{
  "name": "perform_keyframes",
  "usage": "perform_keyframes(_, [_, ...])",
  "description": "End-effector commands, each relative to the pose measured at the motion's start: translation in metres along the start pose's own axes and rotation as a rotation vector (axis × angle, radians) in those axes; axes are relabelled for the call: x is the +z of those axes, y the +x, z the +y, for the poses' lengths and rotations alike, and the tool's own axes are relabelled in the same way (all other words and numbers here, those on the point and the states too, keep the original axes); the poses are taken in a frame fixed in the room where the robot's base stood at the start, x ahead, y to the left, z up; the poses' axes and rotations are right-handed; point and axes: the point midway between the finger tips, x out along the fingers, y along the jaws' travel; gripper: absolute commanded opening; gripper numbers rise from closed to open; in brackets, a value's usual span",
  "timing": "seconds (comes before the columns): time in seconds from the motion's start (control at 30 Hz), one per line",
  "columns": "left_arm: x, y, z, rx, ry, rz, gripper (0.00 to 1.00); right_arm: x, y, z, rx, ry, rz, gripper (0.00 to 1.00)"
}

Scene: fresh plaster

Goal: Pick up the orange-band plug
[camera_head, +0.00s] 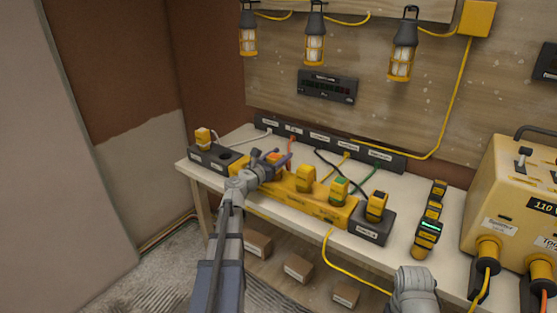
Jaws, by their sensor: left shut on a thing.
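The orange-band plug (274,155) is at the left part of the yellow power strip (325,212) on the workbench, partly hidden by my gripper. My left gripper (270,160) is shut on this plug, with its fingers around the plug's sides. I cannot tell whether the plug is still seated in the strip. A grey part of my right arm shows at the lower right, but its gripper fingers do not show.
Yellow plugs (306,178) and a green-band plug (340,189) stand on the strip to the right. A black socket block (372,226) is at its right end. A yellow 110 V box (515,205) stands at the right. Lanterns (403,50) hang above.

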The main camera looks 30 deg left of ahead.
Motion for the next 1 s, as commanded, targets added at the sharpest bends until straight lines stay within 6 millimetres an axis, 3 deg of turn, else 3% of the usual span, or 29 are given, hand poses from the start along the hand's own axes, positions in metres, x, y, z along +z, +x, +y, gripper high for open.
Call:
perform_keyframes(0.27, [0.028,0.0,0.0,0.0,0.0,0.0,0.0,0.002,-0.028,0.003,0.0,0.0,0.0,0.5])
perform_keyframes(0.7, [0.092,0.0,0.0,0.0,-0.001,0.0,0.0,0.005,-0.091,0.009,0.0,0.001,0.0,0.5])
perform_keyframes(1.0, [0.098,0.0,0.0,0.0,-0.001,0.0,0.0,0.006,-0.098,0.009,0.0,0.001,0.0,0.5])
